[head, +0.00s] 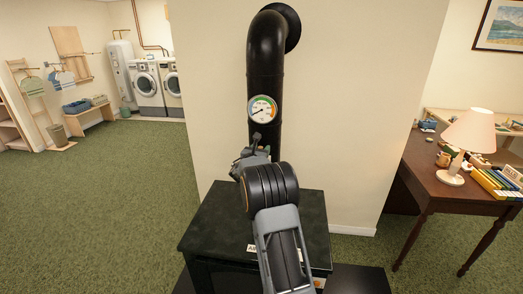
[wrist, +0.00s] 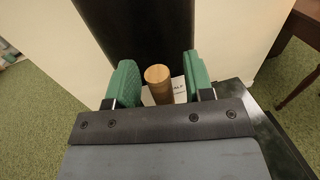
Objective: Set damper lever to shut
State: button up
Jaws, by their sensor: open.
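A black stovepipe (head: 266,75) with a round dial gauge (head: 262,108) rises from the black stove (head: 310,215). In the wrist view, a round wooden handle end (wrist: 158,80), apparently the damper lever's, stands in front of the dark pipe (wrist: 140,30). My gripper (wrist: 159,64) is open, with one green finger pad on each side of the handle. Gaps show between the handle and both pads. In the head view my gripper (head: 256,146) is in front of the pipe, below the gauge, and my arm hides the lever. A white label (wrist: 179,89), partly hidden, sits behind the handle.
A dark wooden desk (head: 438,178) with a lamp (head: 467,140) stands to the right. A wall is close behind the pipe. Green carpet (head: 120,200) is clear on the left. Washing machines (head: 150,88) and a bench (head: 92,115) are far back left.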

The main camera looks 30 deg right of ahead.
jog(key=shift+c, duration=0.4)
grip_shut()
